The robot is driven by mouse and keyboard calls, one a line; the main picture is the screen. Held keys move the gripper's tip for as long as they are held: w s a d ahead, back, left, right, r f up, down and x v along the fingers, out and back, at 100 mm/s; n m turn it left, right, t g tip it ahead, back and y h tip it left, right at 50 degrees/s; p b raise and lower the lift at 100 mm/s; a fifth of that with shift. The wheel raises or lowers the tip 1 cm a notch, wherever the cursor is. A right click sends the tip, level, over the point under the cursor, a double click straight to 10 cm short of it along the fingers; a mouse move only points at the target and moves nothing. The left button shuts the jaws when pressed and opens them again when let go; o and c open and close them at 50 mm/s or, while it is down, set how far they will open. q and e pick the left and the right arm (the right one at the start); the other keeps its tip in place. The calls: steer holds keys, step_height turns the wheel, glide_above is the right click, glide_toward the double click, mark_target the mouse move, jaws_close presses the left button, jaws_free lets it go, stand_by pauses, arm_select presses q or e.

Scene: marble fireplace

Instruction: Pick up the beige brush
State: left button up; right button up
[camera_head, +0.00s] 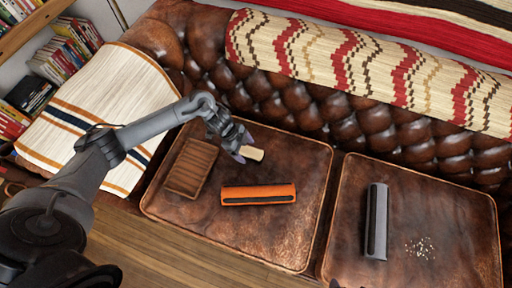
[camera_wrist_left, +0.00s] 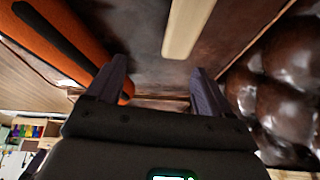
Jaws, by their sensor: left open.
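The beige brush (camera_head: 252,153) is a small pale block on the left leather seat cushion, in the head view. My left gripper (camera_head: 241,148) is open right by its left end, and partly hides that end. In the left wrist view the brush (camera_wrist_left: 187,25) lies ahead of the open fingers (camera_wrist_left: 158,75), toward the right finger's side. No contact between fingers and brush shows. My right gripper is in neither view.
An orange brush-like object (camera_head: 258,200) with a dark strip lies just in front; it also shows in the left wrist view (camera_wrist_left: 60,35). A brown slatted tray (camera_head: 191,168) is to the left. A grey object (camera_head: 370,222) and scattered crumbs (camera_head: 420,247) lie on the right cushion. The tufted backrest (camera_head: 290,110) rises behind.

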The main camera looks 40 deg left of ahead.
arm_select(q)
steer(key=shift+g, duration=0.4)
steer(key=a, duration=0.1)
steer(key=w+a+r, duration=0.1)
steer(key=w+a, duration=0.1)
steer(key=a, duration=0.1)
steer(key=shift+a+r, duration=0.1)
steer(key=shift+r, duration=0.2)
steer(key=shift+w+a+f, duration=0.15)
steer(key=shift+w+a, duration=0.05)
steer(key=b, duration=0.3)
glide_above(248, 150)
steer(key=s+a, duration=0.1)
steer(key=f, duration=0.4)
steer(key=shift+s+a+f, duration=0.1)
steer(key=shift+s+f, duration=0.05)
steer(key=shift+s, duration=0.05)
steer(key=shift+w+f, duration=0.3)
steer(key=shift+f, duration=0.2)
steer(key=b+x, duration=0.3)
steer(key=x, duration=0.1)
steer(key=shift+w+a, duration=0.1)
steer(key=shift+w+f, duration=0.1)
steer(key=shift+f, duration=0.25)
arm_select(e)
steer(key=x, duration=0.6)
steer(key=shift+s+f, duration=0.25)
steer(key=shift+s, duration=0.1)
